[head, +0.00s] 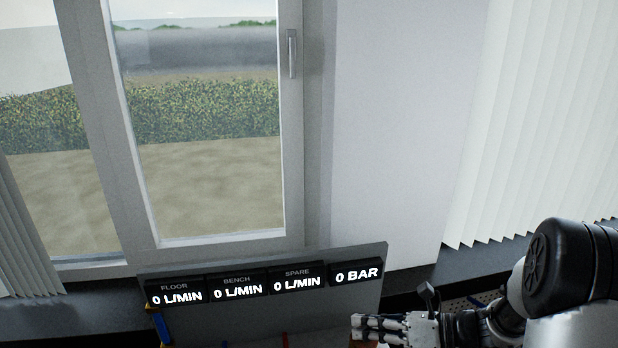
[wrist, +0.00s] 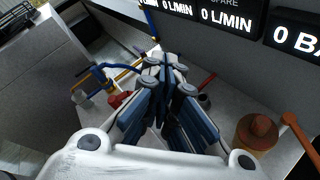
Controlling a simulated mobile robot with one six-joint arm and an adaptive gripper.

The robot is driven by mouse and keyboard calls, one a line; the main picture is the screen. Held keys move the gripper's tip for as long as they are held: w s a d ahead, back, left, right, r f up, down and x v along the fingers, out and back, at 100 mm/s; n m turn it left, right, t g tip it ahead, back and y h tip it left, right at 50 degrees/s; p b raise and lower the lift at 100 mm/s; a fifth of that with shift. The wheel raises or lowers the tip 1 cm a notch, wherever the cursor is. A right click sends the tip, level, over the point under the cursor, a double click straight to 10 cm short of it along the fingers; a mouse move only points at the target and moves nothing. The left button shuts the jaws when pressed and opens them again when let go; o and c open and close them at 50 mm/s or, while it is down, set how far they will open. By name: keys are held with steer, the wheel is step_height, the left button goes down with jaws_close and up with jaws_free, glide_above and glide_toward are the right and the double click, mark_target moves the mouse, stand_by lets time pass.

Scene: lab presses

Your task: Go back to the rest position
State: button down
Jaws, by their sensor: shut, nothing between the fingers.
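My gripper (head: 362,328) is at the bottom right in the head view, in front of the grey display panel's lower right part. In the wrist view my gripper (wrist: 160,120) fills the middle, its dark blue fingers together with nothing between them. Below and beyond the fingers lies a light grey bench surface (wrist: 226,88). The fingers appear apart from the fittings around them.
A grey panel (head: 330,305) carries displays reading 0 L/MIN and 0 BAR (head: 357,274). In the wrist view, blue and yellow pipes (wrist: 98,75) stand left, a red part (wrist: 119,99) near the fingers, an orange-brown round part (wrist: 257,131) right. A window (head: 205,130) is behind.

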steer(key=s+a+r+n+g+h, duration=0.2)
steer(key=s+a+r+n+h, duration=0.15)
steer(key=s+n, duration=0.35)
steer(key=s+a+r+n+g+h, duration=0.2)
steer(key=s+r+n+g, duration=0.15)
steer(key=s+n, duration=0.35)
steer(key=s+d+r+n+t+h, duration=0.5)
steer(key=s+n, duration=0.5)
steer(key=n, duration=0.4)
steer(key=shift+s+d+h, duration=0.35)
steer(key=shift+d+h, duration=1.05)
steer(key=shift+h, duration=0.25)
steer(key=shift+f, duration=0.1)
